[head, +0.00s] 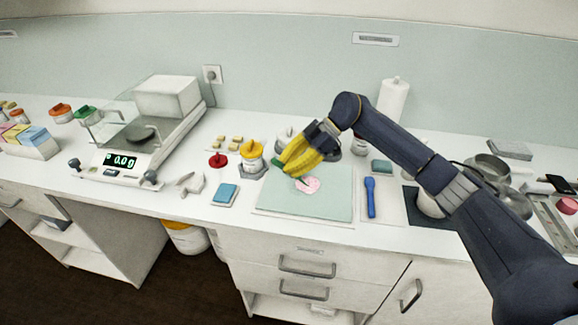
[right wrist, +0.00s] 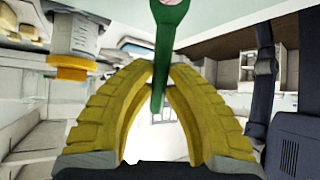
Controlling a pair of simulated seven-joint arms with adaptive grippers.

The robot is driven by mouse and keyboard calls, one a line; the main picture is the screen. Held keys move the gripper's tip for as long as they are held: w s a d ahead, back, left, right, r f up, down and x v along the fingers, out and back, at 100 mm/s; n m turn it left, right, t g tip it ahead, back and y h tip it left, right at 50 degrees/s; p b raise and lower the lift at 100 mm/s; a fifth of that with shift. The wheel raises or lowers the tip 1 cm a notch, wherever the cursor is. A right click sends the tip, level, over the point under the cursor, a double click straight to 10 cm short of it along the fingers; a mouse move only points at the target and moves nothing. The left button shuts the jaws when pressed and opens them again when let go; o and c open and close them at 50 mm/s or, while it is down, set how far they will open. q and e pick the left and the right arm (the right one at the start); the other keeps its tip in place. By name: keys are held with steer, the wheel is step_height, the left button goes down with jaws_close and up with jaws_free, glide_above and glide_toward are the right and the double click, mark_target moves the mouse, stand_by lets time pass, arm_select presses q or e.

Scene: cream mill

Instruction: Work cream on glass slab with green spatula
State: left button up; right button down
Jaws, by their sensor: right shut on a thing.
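The glass slab (head: 330,203) lies on the counter in the middle, pale green and flat. A patch of pink cream (head: 309,185) sits on it, left of its middle. My right gripper (head: 285,166) has yellow fingers and is over the slab's back left part, close to the cream. It is shut on the green spatula (head: 277,163), of which only a little shows in the head view. In the right wrist view the green spatula (right wrist: 162,45) stands between the yellow fingertips (right wrist: 160,75), with some pink at its end. My left gripper is not in view.
A blue spatula (head: 370,197) lies right of the slab. A blue sponge-like block (head: 225,194) and a jar with a yellow top (head: 252,157) stand to the left. Metal bowls (head: 490,168) stand at the right.

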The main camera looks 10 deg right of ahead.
steer(key=shift+w, duration=0.1)
steer(key=shift+w+a, duration=0.15)
steer(key=shift+w, duration=0.8)
steer(key=shift+s+d, duration=0.15)
steer(key=shift+s, duration=0.9)
steer(key=shift+s+d, duration=0.15)
steer(key=shift+s, duration=0.9)
steer(key=shift+w+a, duration=0.15)
steer(key=shift+w, duration=0.9)
steer(key=shift+w+a, duration=0.15)
steer(key=shift+w, duration=0.9)
steer(key=shift+s+d, duration=0.15)
steer(key=shift+s, duration=0.95)
steer(key=shift+s+d, duration=0.15)
steer(key=shift+s, duration=0.9)
steer(key=shift+w, duration=0.1)
steer(key=shift+w+a, duration=0.15)
steer(key=shift+w, duration=0.9)
steer(key=shift+w+a, duration=0.15)
steer(key=shift+w, duration=0.85)
steer(key=shift+s+d, duration=0.15)
steer(key=shift+s, duration=0.95)
steer(key=shift+s+d, duration=0.15)
steer(key=shift+s, duration=0.9)
